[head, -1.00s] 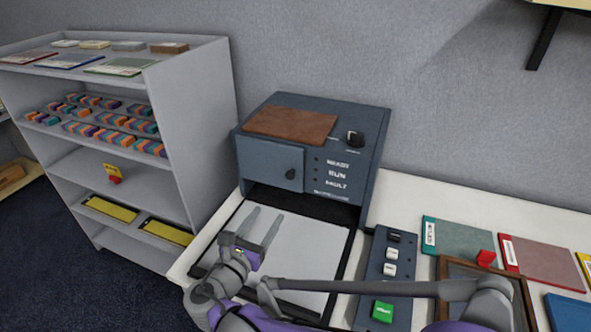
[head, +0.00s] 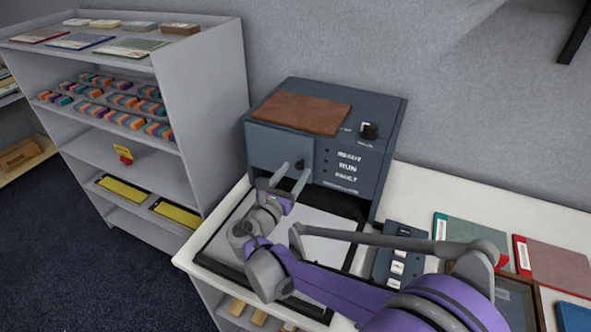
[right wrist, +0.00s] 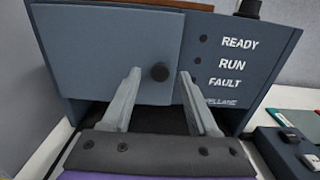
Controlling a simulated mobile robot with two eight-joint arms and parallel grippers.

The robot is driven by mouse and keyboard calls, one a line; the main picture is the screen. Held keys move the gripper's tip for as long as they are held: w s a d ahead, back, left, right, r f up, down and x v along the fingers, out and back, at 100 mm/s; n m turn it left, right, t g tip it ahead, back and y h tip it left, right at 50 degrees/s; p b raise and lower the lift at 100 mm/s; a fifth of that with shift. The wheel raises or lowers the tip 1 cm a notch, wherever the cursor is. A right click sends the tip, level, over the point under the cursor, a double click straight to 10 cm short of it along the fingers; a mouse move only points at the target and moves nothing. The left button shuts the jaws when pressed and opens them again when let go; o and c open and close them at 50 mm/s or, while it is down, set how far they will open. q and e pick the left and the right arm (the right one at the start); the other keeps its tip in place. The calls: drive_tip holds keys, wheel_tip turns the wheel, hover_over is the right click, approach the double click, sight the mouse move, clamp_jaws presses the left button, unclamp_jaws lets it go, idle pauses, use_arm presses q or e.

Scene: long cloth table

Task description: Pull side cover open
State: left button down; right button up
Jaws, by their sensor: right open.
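The side cover (head: 272,146) is a blue-grey panel with a dark round knob on the front left of the dark blue machine (head: 388,135). It looks shut, flush with the machine's front. In the right wrist view the cover (right wrist: 100,60) fills the upper left, and its knob (right wrist: 159,72) sits between my fingers. My right gripper (head: 290,168) is open in front of the cover, its fingertips on either side of the knob. I cannot tell whether either finger touches it. My left gripper is not in view.
A white sheet or tray (head: 318,234) lies below the machine's front, under my right arm. A button panel (head: 399,265) and coloured folders (head: 470,232) are to the right. A grey shelf unit (head: 205,110) with small blocks and yellow items stands to the left.

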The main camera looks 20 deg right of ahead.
drive_tip(key=shift+w+d, duration=0.4)
drive_tip(key=shift+d, duration=0.1)
clamp_jaws()
idle(1.2)
